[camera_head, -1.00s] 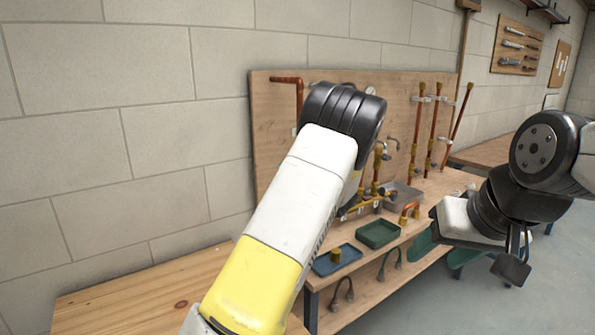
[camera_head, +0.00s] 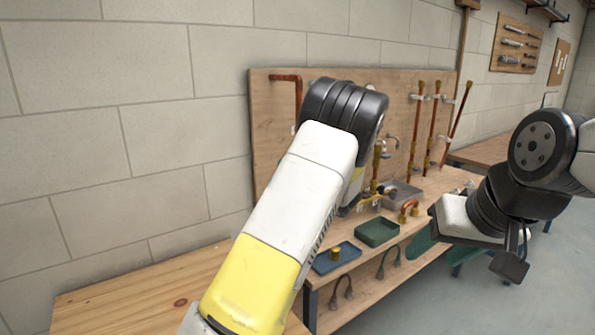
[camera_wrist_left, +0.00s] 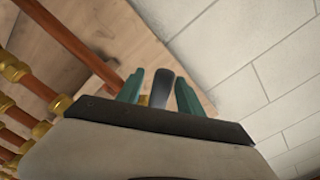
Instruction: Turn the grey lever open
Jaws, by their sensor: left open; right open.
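The grey lever (camera_wrist_left: 163,88) stands upright in the left wrist view, with a bit of brass (camera_wrist_left: 144,100) showing near its base. My left gripper (camera_wrist_left: 160,94) is open, with one green finger on each side of the lever. I cannot tell whether either finger touches it. In the head view my left arm hides the lever and most of the left gripper. My right gripper (camera_head: 438,248) is open and empty, away from the pipe board, at the right of the head view; its fingers are partly hidden by its own hand.
Copper pipes with brass fittings (camera_wrist_left: 42,129) run close by at the left of the wrist view. A wooden pipe board (camera_head: 272,130) stands on the bench. A green tray (camera_head: 377,232), a blue tray (camera_head: 337,262) and a grey tray (camera_head: 407,193) sit before it.

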